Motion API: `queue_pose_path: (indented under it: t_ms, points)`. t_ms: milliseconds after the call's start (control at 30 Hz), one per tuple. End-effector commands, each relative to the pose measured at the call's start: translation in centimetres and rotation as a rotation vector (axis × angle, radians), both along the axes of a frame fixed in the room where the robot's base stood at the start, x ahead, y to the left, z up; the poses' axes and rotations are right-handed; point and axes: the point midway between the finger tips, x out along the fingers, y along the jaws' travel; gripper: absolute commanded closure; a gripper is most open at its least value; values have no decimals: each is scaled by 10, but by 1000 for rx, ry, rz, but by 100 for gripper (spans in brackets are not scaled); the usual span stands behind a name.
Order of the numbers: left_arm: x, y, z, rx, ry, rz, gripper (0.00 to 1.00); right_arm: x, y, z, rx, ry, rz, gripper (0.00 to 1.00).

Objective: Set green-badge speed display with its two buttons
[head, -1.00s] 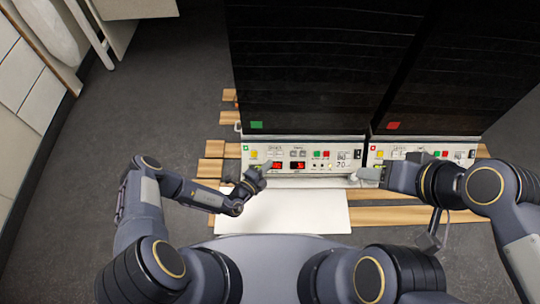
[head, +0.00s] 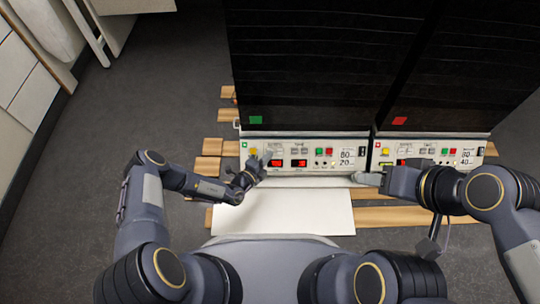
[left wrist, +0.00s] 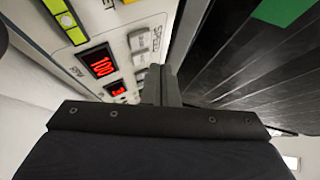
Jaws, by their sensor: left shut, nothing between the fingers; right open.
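The green-badge unit has a green badge (head: 255,120) on its dark front, also in the left wrist view (left wrist: 283,10). Its pale control panel (head: 328,166) carries two red displays. The left display (left wrist: 100,62) seems to read 100 in the left wrist view; the other display (left wrist: 117,88) is hard to read. Two grey buttons (left wrist: 138,40) sit beside a "SPEED" label. My left gripper (head: 264,163) is shut and empty at the panel's left part; its fingers (left wrist: 165,86) show close to the buttons. I cannot tell contact.
A red-badge unit (head: 400,121) with a similar panel stands directly to the right. A white board (head: 285,215) and wooden slats (head: 385,217) lie in front. Grey floor is clear at left.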

Motion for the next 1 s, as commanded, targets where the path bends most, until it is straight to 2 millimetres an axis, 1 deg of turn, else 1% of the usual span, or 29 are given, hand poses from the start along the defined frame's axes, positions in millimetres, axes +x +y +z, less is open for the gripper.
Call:
queue_pose_path:
  t_ms: [33,200,1000]
  points:
    - [4,0,-7,0,-2,1,100,0,0,-10,0,0,0,50]
    - [10,0,-10,-1,-1,0,100,0,0,-16,0,0,0,50]
    - [11,0,-10,0,0,0,100,0,0,-16,0,0,0,50]
